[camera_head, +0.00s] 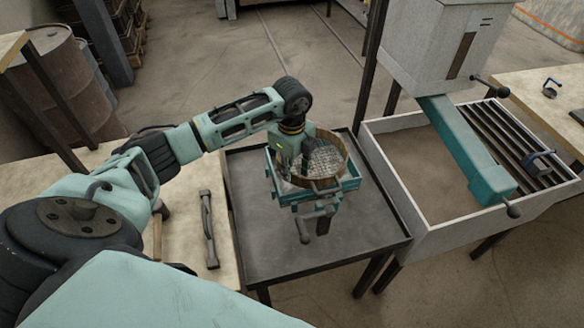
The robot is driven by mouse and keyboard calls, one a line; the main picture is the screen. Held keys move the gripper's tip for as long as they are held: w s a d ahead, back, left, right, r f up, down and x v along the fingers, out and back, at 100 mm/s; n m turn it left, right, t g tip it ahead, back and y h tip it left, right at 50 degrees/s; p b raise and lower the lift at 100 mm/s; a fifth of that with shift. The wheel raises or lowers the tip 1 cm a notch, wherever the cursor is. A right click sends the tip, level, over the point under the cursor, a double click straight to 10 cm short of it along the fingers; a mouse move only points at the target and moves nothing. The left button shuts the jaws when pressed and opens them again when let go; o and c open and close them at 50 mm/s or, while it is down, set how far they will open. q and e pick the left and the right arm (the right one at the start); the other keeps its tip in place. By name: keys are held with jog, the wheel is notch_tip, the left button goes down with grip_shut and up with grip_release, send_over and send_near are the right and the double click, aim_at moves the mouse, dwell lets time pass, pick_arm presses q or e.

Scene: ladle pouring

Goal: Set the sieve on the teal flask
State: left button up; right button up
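The sieve (326,158) is round, with a brown rim and a pale mesh. It is over the teal flask (350,185), covering much of its opening. I cannot tell whether it rests on the flask or is a little above it. The flask is a rectangular teal frame on the dark metal table. My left gripper (293,158) points down at the sieve's left rim and overlaps it. Its fingertips are hard to make out, so its grip is unclear. My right gripper is not in view.
The dark table (265,240) has bare room in front of the flask. Grey bar-like parts (318,212) are at the flask's front. A sand bin (415,165) with a teal chute (465,150) stands right. A long tool (208,228) lies on the left bench.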

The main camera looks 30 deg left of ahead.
pick_arm(q)
jog(key=shift+r, duration=0.5)
notch_tip(320, 180, up, 11)
jog(key=b, duration=0.3)
jog(key=shift+r+b, duration=0.15)
jog(key=shift+b, duration=0.25)
jog(key=shift+s, duration=0.1)
